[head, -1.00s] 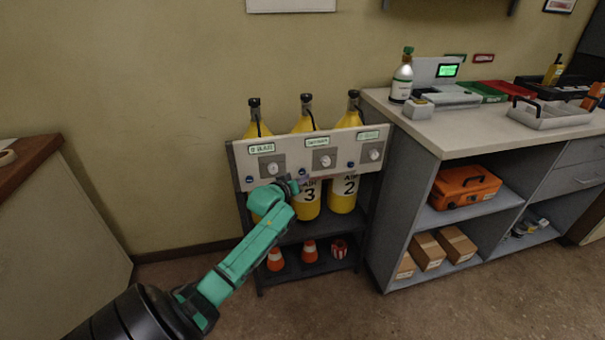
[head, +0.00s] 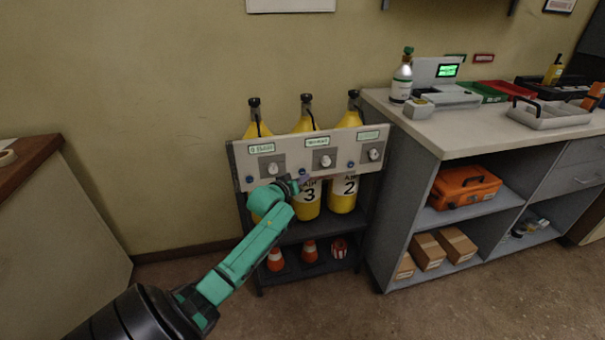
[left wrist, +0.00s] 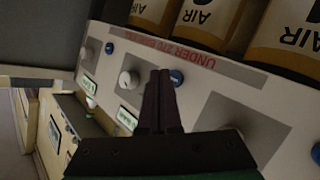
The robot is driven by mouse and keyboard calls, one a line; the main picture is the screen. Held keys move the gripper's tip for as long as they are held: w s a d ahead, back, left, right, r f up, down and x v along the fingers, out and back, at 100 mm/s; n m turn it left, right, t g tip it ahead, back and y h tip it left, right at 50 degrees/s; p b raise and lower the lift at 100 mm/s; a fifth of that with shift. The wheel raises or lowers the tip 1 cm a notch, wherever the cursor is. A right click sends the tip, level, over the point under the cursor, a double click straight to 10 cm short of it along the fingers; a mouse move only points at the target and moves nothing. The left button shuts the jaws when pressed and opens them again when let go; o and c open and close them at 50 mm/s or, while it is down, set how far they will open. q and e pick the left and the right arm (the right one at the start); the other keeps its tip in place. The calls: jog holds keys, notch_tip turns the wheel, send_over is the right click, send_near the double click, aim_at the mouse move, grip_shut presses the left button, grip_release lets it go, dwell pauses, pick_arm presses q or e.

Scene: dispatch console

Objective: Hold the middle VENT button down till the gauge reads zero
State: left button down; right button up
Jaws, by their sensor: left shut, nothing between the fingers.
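A pale panel (head: 296,163) carries three lit green readouts, three white knobs and blue buttons. The middle readout (head: 317,142) is too small to read for sure. The middle blue button (left wrist: 177,77) shows right beside my left fingertips in the left wrist view, partly beside the dark fingers. My left gripper (head: 302,179) is at the panel's lower middle, below and left of the middle knob (head: 325,161). Its fingers (left wrist: 160,76) are shut and empty. I cannot tell whether the tips touch or press the button. My right gripper is not in view.
Yellow air cylinders (head: 343,194) stand behind and below the panel in a dark rack (head: 303,232), with small cones on its lower shelf. A grey counter (head: 470,135) with a bottle and trays stands close on the right. A blue button (head: 351,164) sits further right.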

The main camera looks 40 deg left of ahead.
pick_arm(q)
jog(key=shift+w+a, duration=0.25)
jog(key=shift+a, duration=0.1)
jog(key=shift+w+a+r, duration=0.1)
jog(key=shift+w+a, duration=0.1)
jog(key=shift+a, duration=0.15)
dwell(1.7)
jog(key=shift+s+d+p, duration=0.45)
jog(key=shift+d+p, duration=0.25)
jog(key=shift+p, duration=0.25)
